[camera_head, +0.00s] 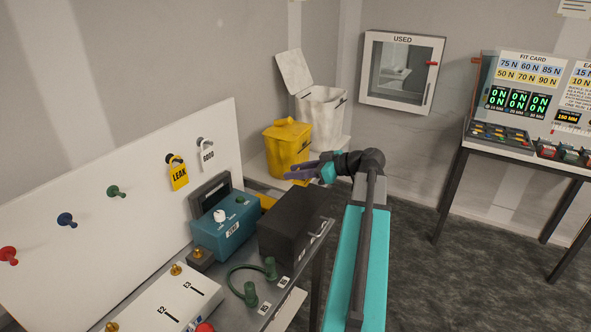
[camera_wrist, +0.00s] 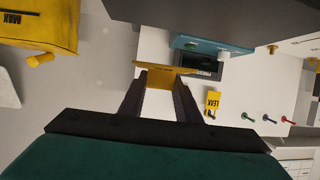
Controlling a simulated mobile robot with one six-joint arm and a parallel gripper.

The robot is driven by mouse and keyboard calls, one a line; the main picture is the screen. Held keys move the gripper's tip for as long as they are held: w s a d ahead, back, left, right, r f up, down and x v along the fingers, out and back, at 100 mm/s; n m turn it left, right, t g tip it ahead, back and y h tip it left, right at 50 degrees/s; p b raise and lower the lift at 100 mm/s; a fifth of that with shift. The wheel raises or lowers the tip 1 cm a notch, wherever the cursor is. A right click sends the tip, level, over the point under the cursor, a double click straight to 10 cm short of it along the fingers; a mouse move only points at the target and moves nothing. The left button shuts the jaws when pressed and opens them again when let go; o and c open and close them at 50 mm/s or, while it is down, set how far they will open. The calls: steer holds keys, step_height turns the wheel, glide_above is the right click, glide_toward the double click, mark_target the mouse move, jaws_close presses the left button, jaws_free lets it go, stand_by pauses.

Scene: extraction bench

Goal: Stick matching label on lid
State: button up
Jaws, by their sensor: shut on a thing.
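My gripper (camera_head: 288,174) reaches left in front of the yellow bin. In the wrist view its two dark fingers (camera_wrist: 160,78) meet a flat yellow piece (camera_wrist: 165,69) that spans both tips; what it is cannot be told. A yellow LEAK label (camera_head: 179,174) and a white GOOD label (camera_head: 207,155) hang from pegs on the white board. LEAK also shows in the wrist view (camera_wrist: 213,103). The white bin's lid (camera_head: 294,72) stands open; which lid the task means is unclear.
The teal device (camera_head: 228,228) and black box (camera_head: 290,225) stand close below my gripper. The yellow bin (camera_head: 287,148) and white bin (camera_head: 320,108) are behind it. A yellow part (camera_head: 267,202) shows between device and box. Open floor lies right of the bench.

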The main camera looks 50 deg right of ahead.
mark_target(298, 196)
steer(key=shift+s+d+f+b, duration=0.1)
steer(key=shift+d+b, duration=0.05)
steer(key=shift+b, duration=0.45)
steer(key=shift+f+b, duration=2.65)
steer(key=shift+f, duration=0.25)
steer(key=shift+f+b, duration=0.5)
steer(key=o, duration=1.1)
steer(key=shift+s, duration=0.1)
